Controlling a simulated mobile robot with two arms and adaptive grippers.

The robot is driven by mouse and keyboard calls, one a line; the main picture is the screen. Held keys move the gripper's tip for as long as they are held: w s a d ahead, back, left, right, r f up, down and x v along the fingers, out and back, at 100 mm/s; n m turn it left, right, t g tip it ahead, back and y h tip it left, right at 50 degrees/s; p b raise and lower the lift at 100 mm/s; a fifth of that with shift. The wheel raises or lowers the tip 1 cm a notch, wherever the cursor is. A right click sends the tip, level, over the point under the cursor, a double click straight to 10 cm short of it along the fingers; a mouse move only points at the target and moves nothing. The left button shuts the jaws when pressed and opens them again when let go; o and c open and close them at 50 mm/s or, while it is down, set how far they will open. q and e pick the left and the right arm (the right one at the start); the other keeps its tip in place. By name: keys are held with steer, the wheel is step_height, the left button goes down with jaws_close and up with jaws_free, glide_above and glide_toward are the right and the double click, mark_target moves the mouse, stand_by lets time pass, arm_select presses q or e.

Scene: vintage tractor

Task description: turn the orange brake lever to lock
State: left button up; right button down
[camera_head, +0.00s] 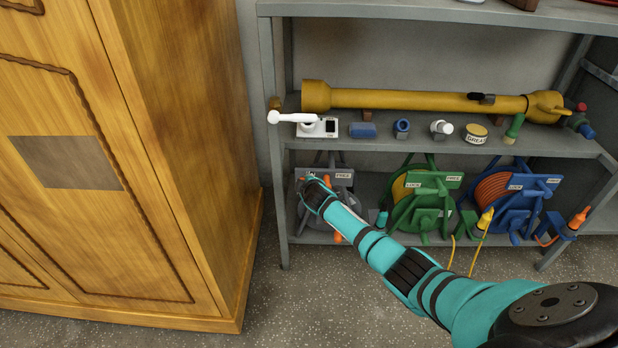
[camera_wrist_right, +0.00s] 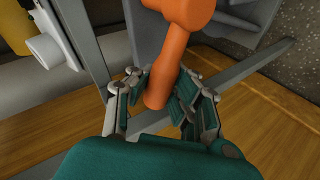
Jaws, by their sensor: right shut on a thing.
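The orange brake lever (camera_wrist_right: 182,40) fills the upper middle of the right wrist view, its end between my right gripper's fingers. My right gripper (camera_wrist_right: 160,88) is shut on this end, with a pad on each side. In the head view, my teal right arm reaches from the lower right to the grey reel (camera_head: 345,208) at the left end of the lower shelf. There the gripper hides most of the lever, and only small orange bits show. The reel's plate has a FREE label (camera_head: 343,175) on its right; its other label is partly covered. My left gripper is not in view.
A wooden cabinet (camera_head: 222,150) stands close on the left. A green reel (camera_head: 425,205) and a blue reel (camera_head: 512,205) with LOCK and FREE labels stand to the right. The middle shelf (camera_head: 360,144) above holds a yellow tube (camera_head: 420,99) and small items.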

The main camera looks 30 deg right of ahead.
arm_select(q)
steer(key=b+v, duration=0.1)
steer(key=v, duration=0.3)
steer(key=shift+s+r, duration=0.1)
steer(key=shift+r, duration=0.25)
arm_select(e)
steer(key=f, duration=0.1)
steer(key=f+n+g+h, duration=0.1)
steer(key=f+n+h, duration=0.1)
steer(key=shift+s+a+f+g, duration=0.15)
steer(key=shift+a+f+g, duration=0.15)
steer(key=shift+g, duration=0.1)
steer(key=c, duration=1.1)
jaws_free()
steer(key=shift+r, duration=0.35)
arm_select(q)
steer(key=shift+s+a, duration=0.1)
arm_select(e)
steer(key=shift+r, duration=0.2)
steer(key=v, duration=1.1)
steer(key=shift+s+a, duration=0.35)
